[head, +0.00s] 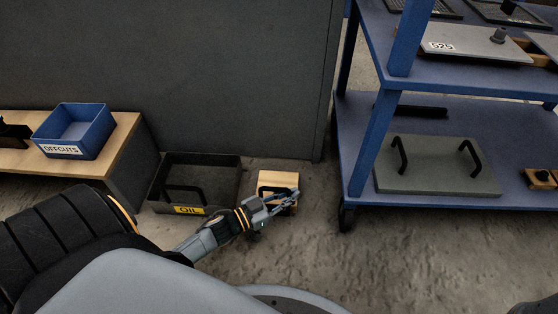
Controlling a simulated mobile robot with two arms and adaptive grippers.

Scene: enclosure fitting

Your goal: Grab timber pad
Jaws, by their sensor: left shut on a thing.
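The timber pad (278,180) is a small light-brown wooden block near the floor, just right of the black tray labelled OIL. My left gripper (287,201) is at the near side of the pad and is shut on it. The fingers hide the pad's lower front part. I cannot tell whether the pad touches the floor. My right gripper is not in view.
The black OIL tray (222,160) stands close to the left of the gripper. A blue OFFCUTS bin (91,116) sits on a wooden bench (122,130). A blue wheeled rack (352,186) with grey panels stands at right. A dark wall (240,70) rises behind. Floor in front is clear.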

